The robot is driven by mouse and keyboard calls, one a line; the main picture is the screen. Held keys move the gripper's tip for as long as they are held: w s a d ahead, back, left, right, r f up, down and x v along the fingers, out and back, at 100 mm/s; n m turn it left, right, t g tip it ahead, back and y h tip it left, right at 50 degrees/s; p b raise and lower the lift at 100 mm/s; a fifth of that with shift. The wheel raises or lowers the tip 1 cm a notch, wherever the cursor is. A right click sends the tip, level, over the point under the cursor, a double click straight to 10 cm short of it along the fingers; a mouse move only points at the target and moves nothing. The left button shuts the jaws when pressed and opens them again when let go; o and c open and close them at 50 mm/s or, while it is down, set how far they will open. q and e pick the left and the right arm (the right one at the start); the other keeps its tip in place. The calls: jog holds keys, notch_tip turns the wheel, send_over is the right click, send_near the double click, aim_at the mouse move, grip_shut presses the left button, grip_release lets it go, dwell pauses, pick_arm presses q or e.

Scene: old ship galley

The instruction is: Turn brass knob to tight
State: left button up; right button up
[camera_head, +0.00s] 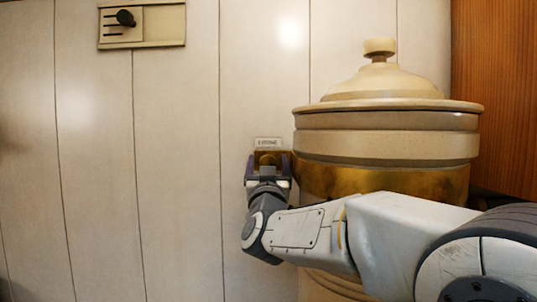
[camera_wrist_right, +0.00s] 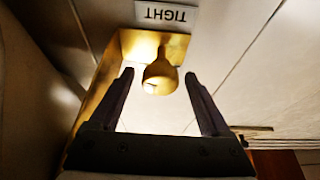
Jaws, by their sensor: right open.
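The brass knob (camera_wrist_right: 160,80) is a rounded brass piece on a brass plate (camera_wrist_right: 125,45), seen in the right wrist view. A white label (camera_wrist_right: 166,15) reading TIGHT, upside down in this view, is on the wall beside the plate. My right gripper (camera_wrist_right: 159,73) is open, with one dark finger on each side of the knob and a visible gap on both sides. In the head view the right gripper (camera_head: 267,160) is at the brass fitting, just below the label (camera_head: 268,142), and mostly hides the knob. My left gripper is not in view.
A large cream lidded crock (camera_head: 385,145) with a brass band (camera_head: 385,183) stands just right of the gripper, behind my right arm. A slotted panel with a black lever (camera_head: 126,17) is high on the white plank wall (camera_head: 175,170). Wood panelling (camera_head: 495,90) is at right.

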jog(key=shift+w+r, duration=0.1)
jog(key=shift+w, duration=0.15)
grip_shut()
